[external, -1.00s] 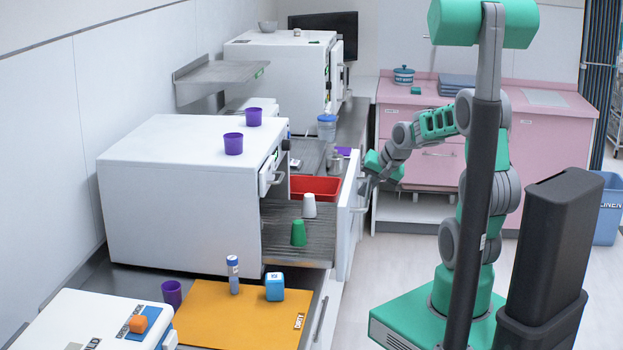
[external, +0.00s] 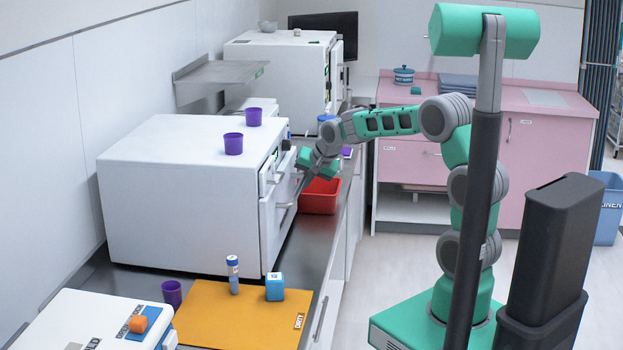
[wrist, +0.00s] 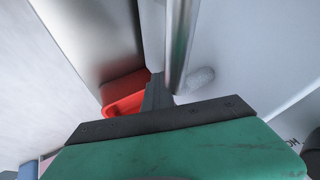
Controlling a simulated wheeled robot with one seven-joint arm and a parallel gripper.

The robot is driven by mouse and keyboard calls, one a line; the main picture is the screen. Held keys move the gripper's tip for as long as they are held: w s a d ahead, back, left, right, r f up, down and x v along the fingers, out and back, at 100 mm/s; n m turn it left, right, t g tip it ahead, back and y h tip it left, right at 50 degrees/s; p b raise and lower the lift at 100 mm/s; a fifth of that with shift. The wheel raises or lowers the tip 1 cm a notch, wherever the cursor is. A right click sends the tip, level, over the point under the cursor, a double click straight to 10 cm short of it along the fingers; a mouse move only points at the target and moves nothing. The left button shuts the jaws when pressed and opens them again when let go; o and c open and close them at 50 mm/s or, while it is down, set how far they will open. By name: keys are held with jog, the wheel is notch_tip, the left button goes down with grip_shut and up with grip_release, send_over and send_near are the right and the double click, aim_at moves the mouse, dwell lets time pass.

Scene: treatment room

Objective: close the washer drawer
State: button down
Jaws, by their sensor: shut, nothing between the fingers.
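The washer (external: 185,190) is the white box on the left counter. Its drawer front (external: 277,222) now sits in at the washer's front face; whether a thin gap is left I cannot tell. The cups in the drawer are hidden in the external view. My gripper (external: 297,186) is shut and empty at the drawer front, beside its handle. In the wrist view the shut fingers (wrist: 157,95) are close to the metal handle bar (wrist: 182,45); contact is unclear.
A red bin (external: 320,197) stands on the counter just behind my gripper. Purple cups (external: 233,144) sit on the washer. An orange mat (external: 245,318) with a tube and a blue cube lies in front. The floor beside the counter is clear.

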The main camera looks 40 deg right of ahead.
jog(key=shift+w+a+r, duration=0.15)
jog(key=shift+a+r, duration=0.05)
